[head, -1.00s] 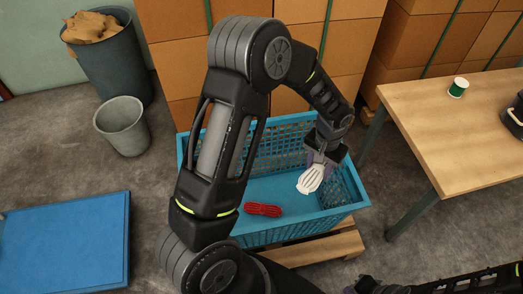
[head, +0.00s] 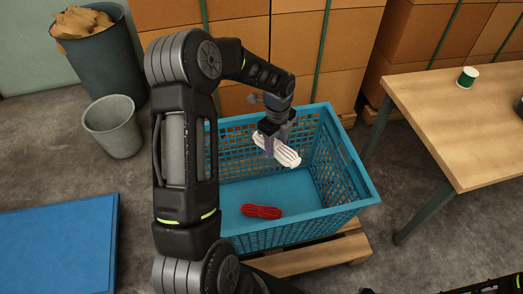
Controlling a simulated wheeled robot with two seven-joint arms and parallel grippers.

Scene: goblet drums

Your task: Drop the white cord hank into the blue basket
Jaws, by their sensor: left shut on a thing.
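The white cord hank (head: 284,154) is in the fingers of my left gripper (head: 270,143), which is shut on it. The gripper hides part of the hank. The gripper and hank are over the blue basket (head: 349,207), in front of its far wall in the picture. The basket is open at the top and stands on a wooden pallet. My right gripper does not show clearly; only part of my right arm is at the bottom right edge.
A red cord hank (head: 261,211) lies on the basket floor. A wooden table (head: 445,115) with a green-and-white spool (head: 467,77) stands on the right. Stacked boxes (head: 240,40) are behind the basket. Grey bins (head: 114,126) and a blue mat (head: 60,245) are on the left.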

